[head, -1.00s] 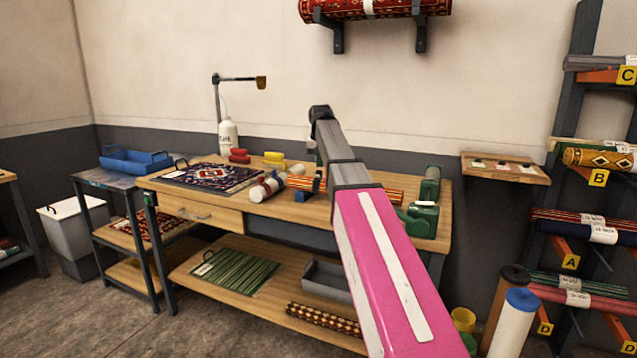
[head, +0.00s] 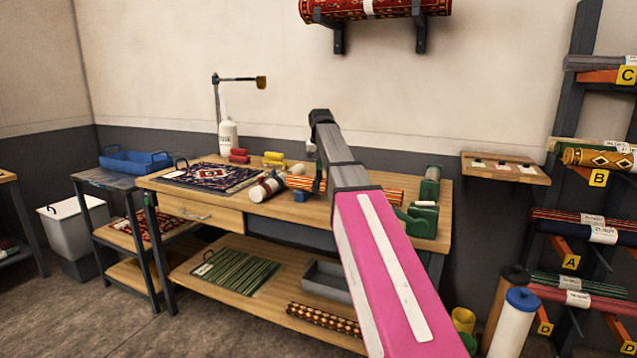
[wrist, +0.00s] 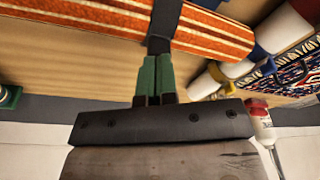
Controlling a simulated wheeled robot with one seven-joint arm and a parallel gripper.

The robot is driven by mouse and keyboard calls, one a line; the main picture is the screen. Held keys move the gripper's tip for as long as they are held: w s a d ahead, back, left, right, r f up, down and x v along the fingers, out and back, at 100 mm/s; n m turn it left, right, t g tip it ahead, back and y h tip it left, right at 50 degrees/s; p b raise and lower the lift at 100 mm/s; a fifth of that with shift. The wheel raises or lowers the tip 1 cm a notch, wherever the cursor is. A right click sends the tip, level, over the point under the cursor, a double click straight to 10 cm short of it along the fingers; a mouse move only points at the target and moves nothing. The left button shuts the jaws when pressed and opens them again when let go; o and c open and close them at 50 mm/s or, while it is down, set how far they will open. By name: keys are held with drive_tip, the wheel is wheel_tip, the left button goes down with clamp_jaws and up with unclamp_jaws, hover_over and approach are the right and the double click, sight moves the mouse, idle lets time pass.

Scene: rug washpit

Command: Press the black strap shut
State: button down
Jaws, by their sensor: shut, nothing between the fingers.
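An orange and cream striped rolled rug (wrist: 90,20) runs across the top of the wrist view. It also lies on the workbench in the head view (head: 389,195), partly hidden behind my arm. The black strap (wrist: 165,18) crosses the roll, and its dark end reaches past the roll's edge toward my fingers. My gripper (wrist: 155,60) has green fingers that are shut with nothing between them. The fingertips overlap the strap's end in the picture; I cannot tell whether they touch it. The strap is not clear in the head view.
The wooden workbench (head: 235,218) holds a patterned rug (head: 210,177), a pale roll (head: 267,187) beside the striped one, and a green device (head: 422,220) at the right end. A white bottle (head: 228,137) and a lamp (head: 240,79) stand behind.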

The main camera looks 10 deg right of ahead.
drive_tip(key=w+v, duration=0.1)
drive_tip(key=v, duration=0.6)
drive_tip(key=shift+w+r, duration=0.25)
drive_tip(key=shift+r, duration=0.35)
idle(0.4)
